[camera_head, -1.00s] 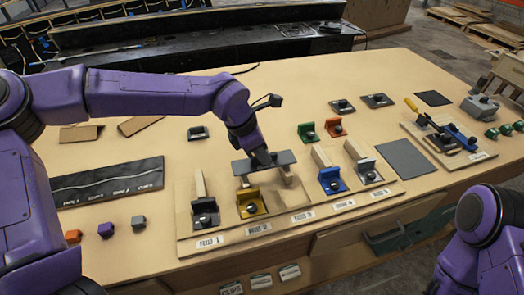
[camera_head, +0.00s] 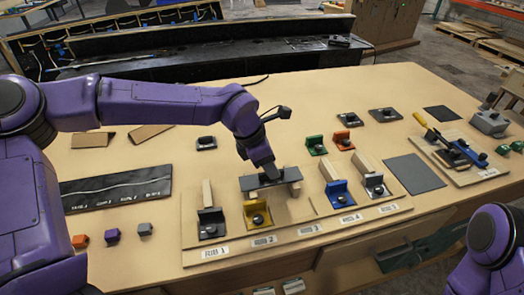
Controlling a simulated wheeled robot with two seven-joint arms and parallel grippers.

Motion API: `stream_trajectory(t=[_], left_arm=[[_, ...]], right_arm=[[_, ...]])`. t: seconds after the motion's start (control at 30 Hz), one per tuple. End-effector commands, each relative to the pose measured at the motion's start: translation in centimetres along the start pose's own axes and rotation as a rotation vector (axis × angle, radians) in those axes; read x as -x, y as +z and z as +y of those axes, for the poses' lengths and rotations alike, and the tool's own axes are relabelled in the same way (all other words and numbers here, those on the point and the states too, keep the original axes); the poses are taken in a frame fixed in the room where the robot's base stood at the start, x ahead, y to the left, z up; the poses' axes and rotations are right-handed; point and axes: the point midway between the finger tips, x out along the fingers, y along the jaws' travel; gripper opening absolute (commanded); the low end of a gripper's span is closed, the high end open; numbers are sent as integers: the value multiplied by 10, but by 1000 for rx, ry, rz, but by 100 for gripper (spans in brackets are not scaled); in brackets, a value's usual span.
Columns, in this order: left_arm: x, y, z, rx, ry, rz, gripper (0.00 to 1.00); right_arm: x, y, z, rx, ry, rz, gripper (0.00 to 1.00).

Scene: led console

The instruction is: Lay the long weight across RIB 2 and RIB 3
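The long weight (camera_head: 282,180), a dark flat bar, lies level over the RIB 2 and RIB 3 positions. My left gripper (camera_head: 266,172) comes down on its middle and appears shut on it; the fingertips are small and partly hidden. RIB 2 (camera_head: 251,195) is a pale wooden strip behind the yellow bracket, its upper part hidden under the weight. RIB 3 (camera_head: 295,188) is a pale piece showing below the weight's right end. I cannot tell whether the weight touches the ribs. Only part of my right arm shows at lower right; its gripper is out of view.
RIB 1 (camera_head: 207,194) with a black bracket stands left; RIB 4 (camera_head: 328,168) with a blue bracket and RIB 5 (camera_head: 363,162) with a grey one stand right. A dark mat (camera_head: 414,173) lies right.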

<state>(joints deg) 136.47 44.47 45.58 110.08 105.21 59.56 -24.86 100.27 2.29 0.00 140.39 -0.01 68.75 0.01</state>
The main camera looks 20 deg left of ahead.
Motion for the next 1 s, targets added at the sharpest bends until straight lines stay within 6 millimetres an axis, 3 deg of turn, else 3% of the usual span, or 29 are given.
stream_trajectory(t=[0.3, 0.43, 0.6, 1.0], left_arm=[[82, 0, 1, 0, 3, -5, 40], [106, 0, 0, 1, 2, -3, 40], [118, 0, 0, 0, 0, -2, 40], [118, 0, 0, 0, -1, -1, 40]], right_arm=[[-13, 6, -1, 0, 0, 0, 38], [-15, 6, -1, 0, 0, 0, 38], [-16, 6, -1, 0, 0, 0, 38], [-15, 6, -1, 0, 0, 0, 38]])
